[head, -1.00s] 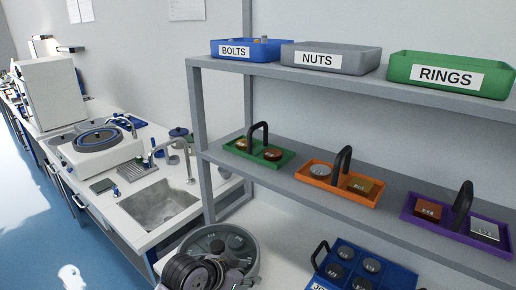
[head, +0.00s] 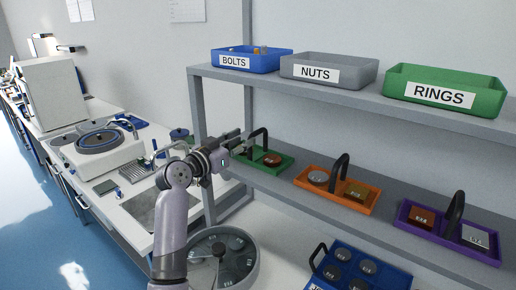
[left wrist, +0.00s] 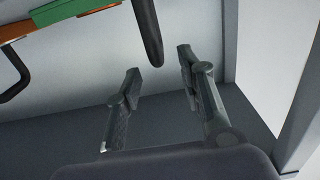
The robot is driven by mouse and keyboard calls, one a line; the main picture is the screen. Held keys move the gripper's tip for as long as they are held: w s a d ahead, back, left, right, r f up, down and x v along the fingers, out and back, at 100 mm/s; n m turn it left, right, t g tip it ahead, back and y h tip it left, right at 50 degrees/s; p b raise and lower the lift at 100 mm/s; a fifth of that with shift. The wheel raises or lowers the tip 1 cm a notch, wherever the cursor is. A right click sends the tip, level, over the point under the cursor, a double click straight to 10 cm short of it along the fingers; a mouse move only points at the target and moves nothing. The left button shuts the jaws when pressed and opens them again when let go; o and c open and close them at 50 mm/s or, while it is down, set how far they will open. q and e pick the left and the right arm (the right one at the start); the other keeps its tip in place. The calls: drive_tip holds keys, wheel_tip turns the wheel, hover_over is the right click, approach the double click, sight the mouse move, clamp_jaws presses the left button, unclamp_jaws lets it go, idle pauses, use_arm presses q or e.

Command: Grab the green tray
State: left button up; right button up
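The green tray (head: 275,162) lies on the middle shelf at its left end, with a black arched handle (head: 265,133) and a brown sample block in it. Part of the tray is hidden behind my left gripper (head: 243,146), which is just left of the handle. In the left wrist view the gripper (left wrist: 158,63) is open, with its two fingers apart. The black handle (left wrist: 148,28) hangs in from the top, between the fingertips in the picture; I cannot tell its depth. The green tray (left wrist: 62,10) shows at the top left. My right gripper is out of view.
An orange tray (head: 310,188) and a purple tray (head: 406,226), both handled, stand right along the shelf (head: 385,202). A green RINGS bin (head: 488,95) is above. A shelf post (head: 200,112) rises near my left arm. A blue tray (head: 393,273) is below.

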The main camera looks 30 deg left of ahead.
sight(258, 132)
use_arm(q)
drive_tip(key=shift+w+d+p, duration=0.1)
drive_tip(key=shift+w+p, duration=0.2)
drive_tip(key=shift+w, duration=0.95)
drive_tip(key=shift+w+r+p, duration=0.2)
drive_tip(key=shift+w+p, duration=0.1)
drive_tip(key=w, duration=0.1)
drive_tip(key=w+p, duration=0.2)
drive_tip(key=shift+w+d, duration=0.25)
drive_tip(key=shift+d, duration=0.05)
drive_tip(key=shift+w+f, duration=0.1)
drive_tip(key=shift+w, duration=0.4)
drive_tip(key=shift+c, duration=0.5)
clamp_jaws()
